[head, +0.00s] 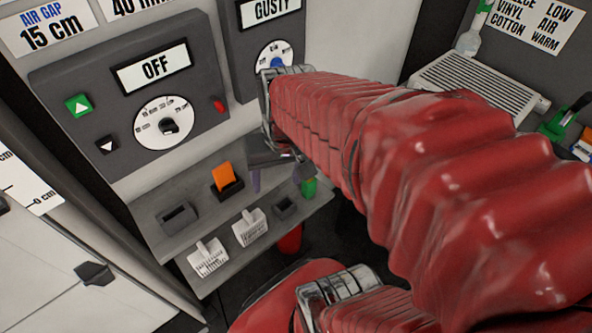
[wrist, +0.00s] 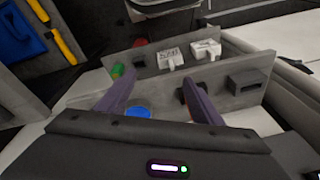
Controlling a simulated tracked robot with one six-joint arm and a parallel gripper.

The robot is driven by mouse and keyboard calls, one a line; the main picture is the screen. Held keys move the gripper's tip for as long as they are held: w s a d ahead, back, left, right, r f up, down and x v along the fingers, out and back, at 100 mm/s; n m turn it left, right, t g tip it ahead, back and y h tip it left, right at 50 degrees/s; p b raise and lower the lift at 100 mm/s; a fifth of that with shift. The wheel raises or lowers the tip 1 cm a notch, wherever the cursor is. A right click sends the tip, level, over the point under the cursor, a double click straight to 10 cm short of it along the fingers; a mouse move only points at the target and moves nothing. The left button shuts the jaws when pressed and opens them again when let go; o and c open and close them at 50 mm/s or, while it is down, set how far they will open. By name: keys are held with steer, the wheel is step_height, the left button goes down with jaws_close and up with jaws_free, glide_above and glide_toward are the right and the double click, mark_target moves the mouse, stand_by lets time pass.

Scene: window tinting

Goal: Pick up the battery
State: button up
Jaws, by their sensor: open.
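My gripper (head: 276,180) is open above the right part of a grey shelf (head: 163,199), its two purple-grey fingers apart. In the wrist view my gripper (wrist: 158,80) has nothing held between its fingers. No thing is clearly marked as the battery. An orange block (head: 223,176) stands upright in a black holder, left of my gripper in the head view. A green cylindrical thing (head: 308,187) is just beside the right finger; it shows past the left finger in the wrist view (wrist: 117,70). A blue round thing (wrist: 138,112) lies between the finger bases in the wrist view.
The shelf also bears a black socket (head: 178,217), a smaller socket (head: 285,207) and two white slotted pieces (head: 208,258) (head: 249,228). A control panel reading OFF (head: 155,70) is on the wall behind. A red thing (head: 290,240) is below the shelf.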

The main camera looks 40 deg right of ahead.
steer(key=s+d+f+m+g+y, duration=0.1)
steer(key=d+f+m+y, duration=0.2)
steer(key=f, duration=0.4)
steer(key=s+d+f+m+g+y, duration=0.1)
steer(key=d+f+m+y, duration=0.15)
steer(key=f+m, duration=0.3)
steer(key=m+t+h, duration=0.5)
steer(key=m+t, duration=0.9)
steer(key=m, duration=0.9)
glide_toward(312, 185)
steer(key=shift+v, duration=0.9)
steer(key=shift+w, duration=0.1)
steer(key=shift+x, duration=4.25)
steer(key=shift+d+f, duration=0.1)
steer(key=shift+f, duration=0.05)
